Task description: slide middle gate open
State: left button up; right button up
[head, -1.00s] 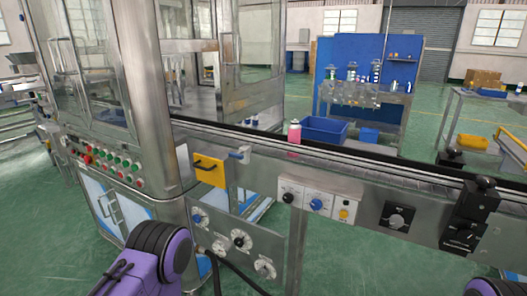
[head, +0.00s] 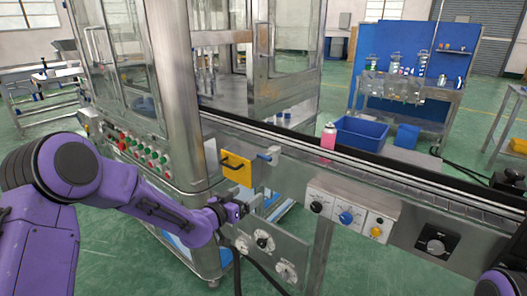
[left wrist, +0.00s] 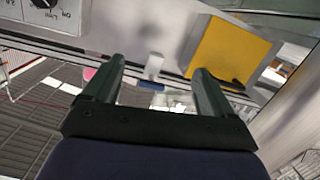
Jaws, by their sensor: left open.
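A yellow plate (head: 236,168) with a black handle is mounted on the metal side panel of the conveyor. It also shows in the left wrist view (left wrist: 222,52). Just right of it in the head view, a small light bracket with a blue tip (head: 265,156) sticks out; I cannot tell which part is the middle gate. My left gripper (head: 242,208) is in front of the panel, below the yellow plate. In the left wrist view its fingers (left wrist: 158,70) are apart and empty, with the bracket (left wrist: 153,66) showing between them, at a distance. My right gripper is out of view.
Below the plate is a panel of dials (head: 263,240); a white knob box (head: 350,212) is to the right. A steel machine column (head: 172,90) rises on the left.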

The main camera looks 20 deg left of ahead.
aim_at(263, 157)
pick_arm(q)
jog(key=w+r+m+t+h, duration=0.1)
jog(key=w+r+m, duration=0.15)
jog(key=r, duration=0.55)
jog(key=x, duration=0.3)
jog(key=p+x, duration=0.1)
jog(key=x, duration=0.2)
jog(key=p+x, duration=0.1)
jog(key=x, duration=0.3)
jog(key=shift+w+a+r, duration=0.2)
jog(key=shift+w+a, duration=0.05)
jog(key=shift+a, duration=0.1)
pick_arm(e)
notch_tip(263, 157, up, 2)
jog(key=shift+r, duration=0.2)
pick_arm(q)
jog(key=shift+c, duration=0.3)
